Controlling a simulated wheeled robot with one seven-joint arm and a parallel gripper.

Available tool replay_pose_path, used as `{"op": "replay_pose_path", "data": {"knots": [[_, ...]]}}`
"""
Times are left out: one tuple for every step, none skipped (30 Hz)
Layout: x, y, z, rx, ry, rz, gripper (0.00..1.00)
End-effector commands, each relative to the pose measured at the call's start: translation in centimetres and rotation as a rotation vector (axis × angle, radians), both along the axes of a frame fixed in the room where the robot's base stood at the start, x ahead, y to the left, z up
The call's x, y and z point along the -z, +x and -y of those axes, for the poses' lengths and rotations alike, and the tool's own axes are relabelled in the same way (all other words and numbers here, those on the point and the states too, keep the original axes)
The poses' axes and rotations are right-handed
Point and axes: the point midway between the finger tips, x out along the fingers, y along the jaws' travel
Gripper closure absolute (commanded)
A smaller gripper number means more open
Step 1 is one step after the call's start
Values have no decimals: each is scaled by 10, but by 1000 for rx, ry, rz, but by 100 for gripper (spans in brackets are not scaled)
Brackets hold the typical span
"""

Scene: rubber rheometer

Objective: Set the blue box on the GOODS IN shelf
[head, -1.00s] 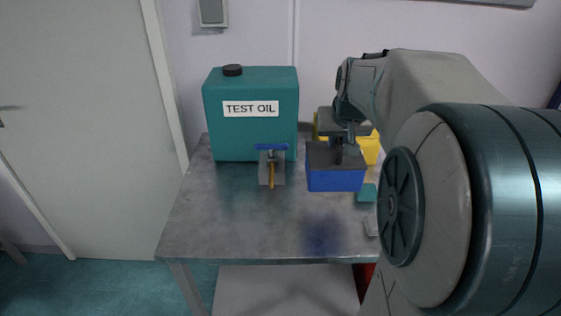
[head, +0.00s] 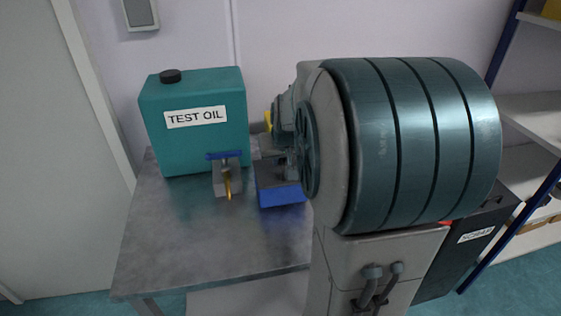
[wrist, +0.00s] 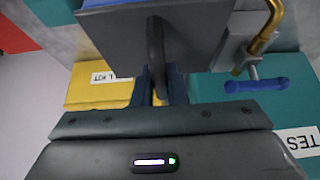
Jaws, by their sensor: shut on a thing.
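The blue box (head: 281,195) has a dark grey top with an upright handle. My gripper (wrist: 158,88) is shut on this handle, seen in the wrist view, where the box's grey top (wrist: 190,45) fills the upper middle. In the head view the box is over the metal table, right of the tap, partly hidden by my arm. Blue-posted shelving (head: 535,105) stands at the right edge of the head view. No GOODS IN label is readable there.
A teal TEST OIL container (head: 195,135) with a tap (head: 226,178) stands on the metal table (head: 190,245). A yellow KIT box (wrist: 85,92) shows in the wrist view. A dark labelled bin (head: 460,255) stands between table and shelving. The table's front left is clear.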

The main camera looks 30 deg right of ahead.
Motion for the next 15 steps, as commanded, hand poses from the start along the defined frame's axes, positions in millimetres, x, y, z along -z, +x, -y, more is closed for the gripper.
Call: {"op": "replay_pose_path", "data": {"knots": [[5,0,0,1,0,1,100],[7,0,0,1,0,2,100],[10,1,0,1,0,3,100],[11,0,0,1,0,3,100],[12,0,0,1,-1,4,100],[12,1,0,1,-1,4,100],[12,1,0,1,-1,4,100],[11,1,0,1,-1,4,100],[11,1,0,0,-1,4,100],[11,1,0,0,-1,4,100],[11,1,0,0,-1,5,100],[12,1,0,0,-1,4,100],[13,1,0,0,-1,4,100],[14,1,0,0,-1,4,100],[15,1,0,0,-1,5,100]]}}
